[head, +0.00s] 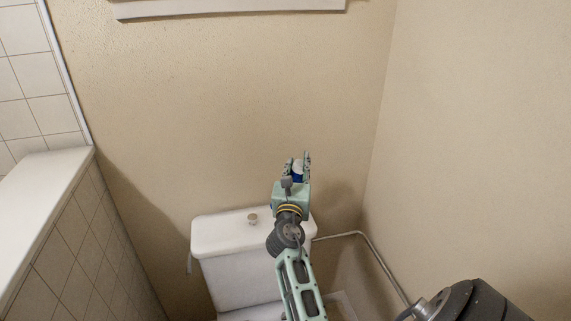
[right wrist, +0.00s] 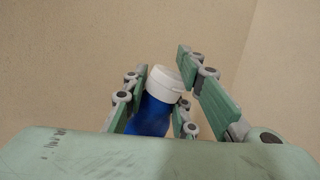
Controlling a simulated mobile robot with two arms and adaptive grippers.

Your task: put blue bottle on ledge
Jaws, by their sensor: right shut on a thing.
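The blue bottle with a white cap (right wrist: 150,118) is between the fingers of my right gripper (right wrist: 162,72) in the right wrist view, tilted a little in that picture. In the head view my right gripper (head: 298,160) is shut on the bottle (head: 298,172) and appears above the toilet tank's right end, in front of the beige wall. The fingers hide part of the bottle. A white ledge (head: 40,185) tops the tiled half wall at the left, well apart from the gripper; its top looks bare. My left gripper is out of view.
A white toilet tank (head: 225,238) with a round knob on its lid stands below the gripper. A metal pipe (head: 370,248) runs along the right wall. A white frame edge (head: 230,7) is high on the back wall. The wall between is clear.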

